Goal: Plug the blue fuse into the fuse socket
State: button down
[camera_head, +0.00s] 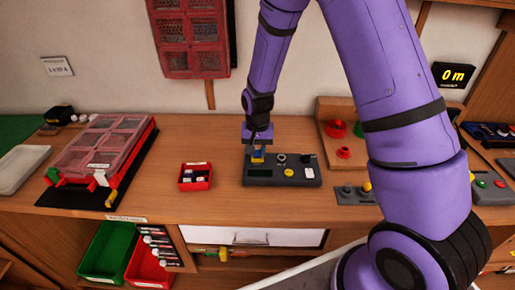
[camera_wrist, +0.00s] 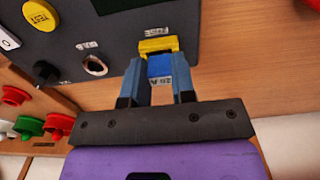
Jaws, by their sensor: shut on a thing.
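My gripper (camera_wrist: 159,82) is shut on the blue fuse (camera_wrist: 160,68), which has "20 A" printed on its face. The fuse sits between the two blue-grey fingertips. It is right at the yellow fuse socket (camera_wrist: 158,46), beside the "FUSE" label on the dark panel (camera_wrist: 110,45). I cannot tell whether the fuse is seated or just touching. In the head view my gripper (camera_head: 258,147) points down over the left end of the panel (camera_head: 315,181), with the yellow socket (camera_head: 257,158) just below it.
A small red bin (camera_head: 195,186) with several small pieces stands left of the panel. Farther left is a red compartment case (camera_head: 105,150). A wooden stand (camera_head: 335,110) with red and green knobs is behind on the right. Bare bench lies between bin and panel.

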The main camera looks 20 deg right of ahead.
aim_at(258, 150)
jog(key=shift+f, duration=0.6)
jog(key=c, duration=0.9)
grip_release()
jog(key=shift+o, duration=0.2)
jog(key=shift+r, duration=0.1)
notch_tip(258, 150, up, 10)
jog(key=shift+f, duration=0.1)
jog(key=shift+r, duration=0.4)
jog(key=shift+r, duration=0.1)
